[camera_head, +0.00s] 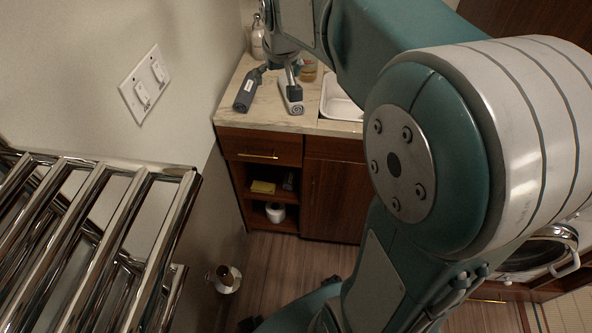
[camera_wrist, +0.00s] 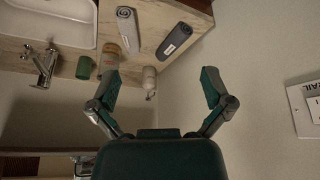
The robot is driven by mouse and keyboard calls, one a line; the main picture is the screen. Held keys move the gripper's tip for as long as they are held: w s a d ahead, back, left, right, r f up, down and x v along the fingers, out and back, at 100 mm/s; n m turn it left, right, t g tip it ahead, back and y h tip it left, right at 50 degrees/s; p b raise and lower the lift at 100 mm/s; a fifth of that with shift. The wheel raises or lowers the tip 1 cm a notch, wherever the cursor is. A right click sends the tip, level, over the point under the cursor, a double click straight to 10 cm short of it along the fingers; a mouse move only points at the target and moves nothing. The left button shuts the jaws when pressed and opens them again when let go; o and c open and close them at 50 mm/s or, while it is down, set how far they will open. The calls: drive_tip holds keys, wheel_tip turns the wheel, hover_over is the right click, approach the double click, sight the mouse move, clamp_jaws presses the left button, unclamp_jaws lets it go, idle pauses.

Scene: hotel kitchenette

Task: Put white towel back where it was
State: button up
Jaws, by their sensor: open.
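A rolled white towel (camera_wrist: 129,31) lies on the counter in the wrist view, beside a rolled dark grey towel (camera_wrist: 174,41). In the head view the white towel (camera_head: 288,103) is partly hidden behind one finger, and the grey towel (camera_head: 243,92) lies to its left. My gripper (camera_wrist: 160,75) is open, with its fingers spread wide and nothing between them. In the head view my gripper (camera_head: 277,78) hangs over the counter near both towels. Whether it touches either cannot be told.
The marble counter (camera_head: 334,126) has a white sink (camera_head: 342,108) on the right. A soap bottle (camera_wrist: 149,80), a green cup (camera_wrist: 84,67) and a faucet (camera_wrist: 44,66) stand near the wall. A chrome towel rack (camera_head: 100,205) with bare visible bars fills the lower left.

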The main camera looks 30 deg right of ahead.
drive_tip(key=s+a+f, duration=0.1)
drive_tip(key=s+a, duration=0.2)
drive_tip(key=s, duration=0.8)
drive_tip(key=s+a+f+n, duration=0.1)
drive_tip(key=s+a, duration=0.3)
drive_tip(key=s, duration=0.8)
drive_tip(key=shift+s+a+t+y, duration=0.2)
drive_tip(key=shift+s+t+y, duration=0.1)
drive_tip(key=shift+y, duration=0.1)
drive_tip(key=shift+w, duration=0.1)
